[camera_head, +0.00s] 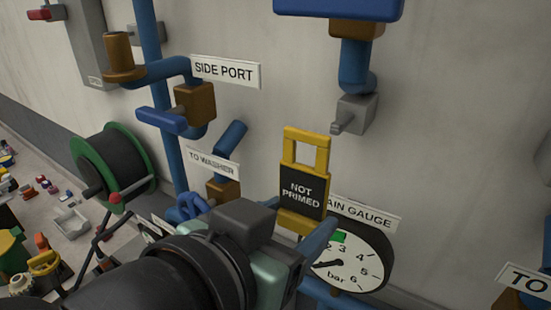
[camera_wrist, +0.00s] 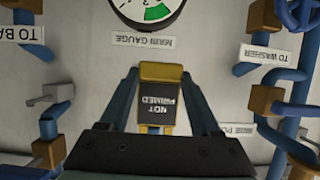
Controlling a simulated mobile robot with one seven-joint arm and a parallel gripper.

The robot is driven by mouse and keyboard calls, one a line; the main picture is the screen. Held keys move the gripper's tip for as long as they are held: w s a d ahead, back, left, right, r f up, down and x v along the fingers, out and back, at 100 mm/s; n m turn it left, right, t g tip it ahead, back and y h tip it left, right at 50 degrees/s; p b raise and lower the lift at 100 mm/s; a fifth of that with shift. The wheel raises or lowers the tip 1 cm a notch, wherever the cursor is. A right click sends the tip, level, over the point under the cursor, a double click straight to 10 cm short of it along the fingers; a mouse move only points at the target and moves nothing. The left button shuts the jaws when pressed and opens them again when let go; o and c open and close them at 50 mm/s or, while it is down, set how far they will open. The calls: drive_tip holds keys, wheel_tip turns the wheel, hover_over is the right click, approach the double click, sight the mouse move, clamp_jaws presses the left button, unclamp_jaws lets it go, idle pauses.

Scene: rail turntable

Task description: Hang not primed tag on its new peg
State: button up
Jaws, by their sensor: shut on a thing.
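The not primed tag (camera_head: 301,193) is a black plate in a yellow frame with an open yellow loop on top. It is upright in the head view, in front of the gauge sign. My gripper (camera_head: 300,228) is shut on its lower part. In the wrist view the tag (camera_wrist: 160,103) sits between the two blue fingers of my gripper (camera_wrist: 160,78), and its lettering is upside down. A grey block with a short stub (camera_head: 354,115) is on the wall above and right of the tag. I cannot tell which part is the new peg.
The round main gauge (camera_head: 360,262) is just behind and right of the tag. Blue pipes and brown fittings with a side port sign (camera_head: 225,71) stand left. A green-rimmed hose reel (camera_head: 115,165) is further left. Bare wall (camera_head: 450,110) lies right.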

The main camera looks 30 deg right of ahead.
drive_tip(key=shift+w+d, duration=0.1)
drive_tip(key=shift+d, duration=0.3)
drive_tip(key=shift+a+r, duration=0.15)
drive_tip(key=shift+a, duration=0.05)
drive_tip(key=shift+d, duration=0.15)
drive_tip(key=w+d+f, duration=0.1)
drive_tip(key=w+d, duration=0.3)
drive_tip(key=d, duration=0.4)
drive_tip(key=shift+w+f, duration=0.2)
drive_tip(key=shift+w, duration=0.15)
idle(0.4)
idle(0.4)
drive_tip(key=o, duration=1.4)
